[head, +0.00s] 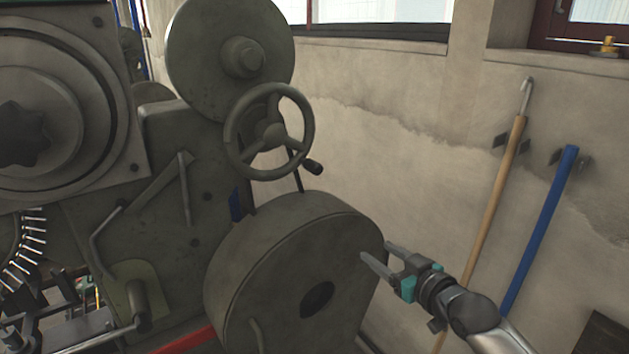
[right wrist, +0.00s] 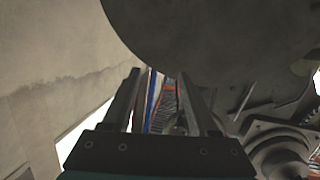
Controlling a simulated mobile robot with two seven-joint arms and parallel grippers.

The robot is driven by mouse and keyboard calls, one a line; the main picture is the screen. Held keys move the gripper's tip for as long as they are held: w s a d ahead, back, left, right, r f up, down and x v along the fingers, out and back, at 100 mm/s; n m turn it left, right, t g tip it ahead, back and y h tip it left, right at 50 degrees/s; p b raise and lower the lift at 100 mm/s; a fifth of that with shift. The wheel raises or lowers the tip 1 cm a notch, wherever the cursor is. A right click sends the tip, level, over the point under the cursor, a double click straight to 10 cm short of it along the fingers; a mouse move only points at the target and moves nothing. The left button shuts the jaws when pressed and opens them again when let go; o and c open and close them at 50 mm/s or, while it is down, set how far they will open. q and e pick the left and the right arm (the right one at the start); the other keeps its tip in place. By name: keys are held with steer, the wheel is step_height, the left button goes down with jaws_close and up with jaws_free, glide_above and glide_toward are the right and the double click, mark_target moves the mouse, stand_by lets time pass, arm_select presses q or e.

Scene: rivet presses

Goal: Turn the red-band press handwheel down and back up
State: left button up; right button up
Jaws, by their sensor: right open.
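The press handwheel (head: 275,133) is a dark grey-green spoked wheel with a small black crank knob at its lower right. It sits on the press (head: 165,170), below a large round disc and above a big round cover. A red strip (head: 187,340) shows low on the press at the bottom edge. My right gripper (head: 376,254) is open and empty, at the right edge of the round cover, below and right of the handwheel. Its two parted fingers also show in the right wrist view (right wrist: 160,76), with nothing between them. My left gripper is not in view.
The big round cover (head: 285,275) stands between my right gripper and the press body. A wooden pole (head: 497,195) with a hook and a blue pole (head: 541,230) lean on the wall at the right. Open space lies between handwheel and wall.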

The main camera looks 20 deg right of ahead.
mark_target(320, 170)
steer(key=s+a+r+n+t+y+p, duration=0.1)
steer(key=a+r+y, duration=0.15)
steer(key=r, duration=0.55)
steer(key=s+a+r+n+t+y, duration=0.1)
steer(key=a+r+n, duration=0.15)
steer(key=r, duration=0.45)
steer(key=shift+m, duration=0.35)
steer(key=x, duration=1.5)
steer(key=shift+w+a+f+p, duration=0.2)
steer(key=shift+a+f+p, duration=0.05)
steer(key=shift+f+p, duration=0.15)
steer(key=shift+c, duration=0.3)
jaws_close()
